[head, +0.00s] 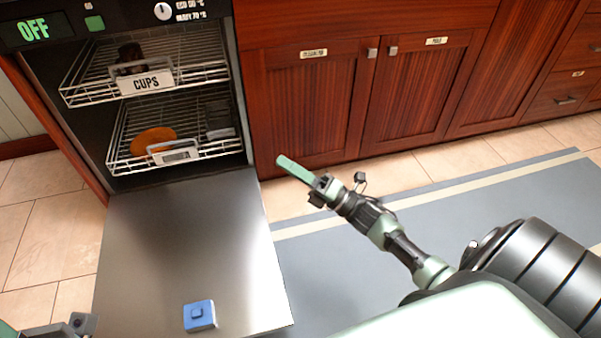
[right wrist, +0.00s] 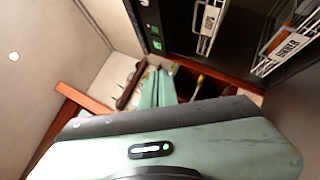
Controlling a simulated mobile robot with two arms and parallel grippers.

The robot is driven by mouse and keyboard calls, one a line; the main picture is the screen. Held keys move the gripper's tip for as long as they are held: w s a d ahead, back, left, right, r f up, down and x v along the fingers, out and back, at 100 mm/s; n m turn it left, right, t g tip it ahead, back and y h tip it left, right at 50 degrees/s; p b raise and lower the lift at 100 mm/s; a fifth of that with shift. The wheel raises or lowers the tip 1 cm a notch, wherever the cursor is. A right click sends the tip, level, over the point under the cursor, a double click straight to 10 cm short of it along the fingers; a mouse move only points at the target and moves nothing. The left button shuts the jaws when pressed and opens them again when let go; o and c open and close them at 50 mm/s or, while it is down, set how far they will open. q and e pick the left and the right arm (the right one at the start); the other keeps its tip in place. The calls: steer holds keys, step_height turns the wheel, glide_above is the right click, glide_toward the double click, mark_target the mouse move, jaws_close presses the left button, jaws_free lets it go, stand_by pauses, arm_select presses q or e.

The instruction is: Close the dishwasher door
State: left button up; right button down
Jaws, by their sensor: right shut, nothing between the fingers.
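The dishwasher door (head: 185,255) is folded down flat, open, below the dishwasher (head: 75,100); its inner face is bare metal with a blue dispenser (head: 199,315) near the outer edge. My right gripper (head: 292,168) is shut and empty, its green fingers just right of the door's hinge end in the head view, in front of the cabinets. In the right wrist view its fingers (right wrist: 157,88) lie together, with part of the dishwasher's racks at upper right. Part of my left gripper (head: 80,323) shows at the bottom left corner; its fingers cannot be made out.
The upper rack (head: 190,72) has a CUPS label and holds a dark cup. The lower rack (head: 225,148) holds an orange plate and dark dishes. Wooden cabinets (head: 305,110) stand to the right. A grey-blue mat (head: 480,205) covers clear floor there.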

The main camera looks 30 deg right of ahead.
steer(key=d+f, duration=0.1)
steer(key=s+d+f, duration=0.1)
steer(key=d+f, duration=0.1)
steer(key=shift+a, duration=0.15)
